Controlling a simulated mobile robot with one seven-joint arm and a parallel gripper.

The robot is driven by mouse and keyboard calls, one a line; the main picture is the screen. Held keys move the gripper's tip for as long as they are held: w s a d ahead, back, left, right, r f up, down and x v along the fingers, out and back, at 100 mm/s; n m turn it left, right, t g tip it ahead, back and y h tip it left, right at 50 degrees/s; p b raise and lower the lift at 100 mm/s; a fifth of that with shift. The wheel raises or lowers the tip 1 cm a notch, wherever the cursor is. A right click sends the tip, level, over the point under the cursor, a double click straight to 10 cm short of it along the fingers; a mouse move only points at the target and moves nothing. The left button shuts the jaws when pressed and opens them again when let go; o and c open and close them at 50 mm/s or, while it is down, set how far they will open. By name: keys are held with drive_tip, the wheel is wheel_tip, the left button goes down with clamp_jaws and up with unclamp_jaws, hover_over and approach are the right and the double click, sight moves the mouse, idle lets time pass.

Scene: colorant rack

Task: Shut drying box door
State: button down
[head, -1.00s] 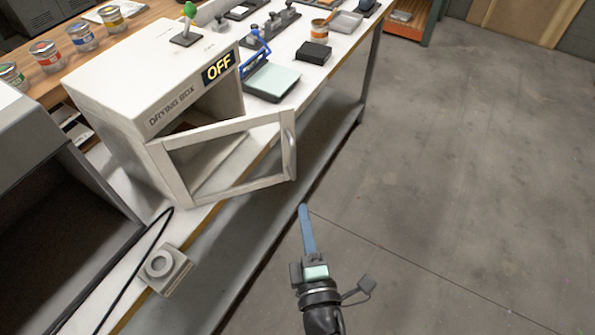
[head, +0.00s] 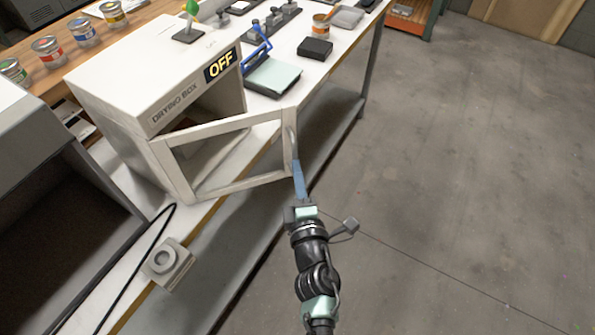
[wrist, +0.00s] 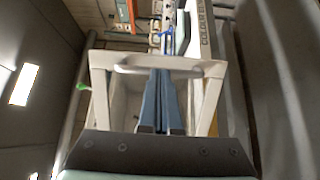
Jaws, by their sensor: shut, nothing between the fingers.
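The white drying box (head: 150,75) stands on the bench with an "OFF" label on its front edge. Its framed door (head: 235,190) is open, swung out over the bench's front edge. The door's handle (head: 291,148) is at the free end, on the right. My gripper (head: 297,163) is shut and empty, its blue fingers at the free end of the door just below the handle. In the wrist view the door frame (wrist: 100,95) and handle (wrist: 155,68) lie ahead, and the fingers (wrist: 160,80) reach up to the handle. I cannot tell whether they touch it.
A small grey device (head: 167,262) with a round knob and a black cable sit in front of the box. A grey cabinet (head: 40,180) is at left. A black block (head: 315,48) and other tools lie on the bench to the right. The floor (head: 460,180) at right is clear.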

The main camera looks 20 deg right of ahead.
drive_tip(key=w+n+y+b, duration=0.5)
drive_tip(key=w+y+b, duration=0.3)
drive_tip(key=w, duration=1)
drive_tip(key=shift+w+a+r+n+b, duration=0.2)
drive_tip(key=shift+w+r+n+b, duration=0.15)
drive_tip(key=shift+b, duration=0.1)
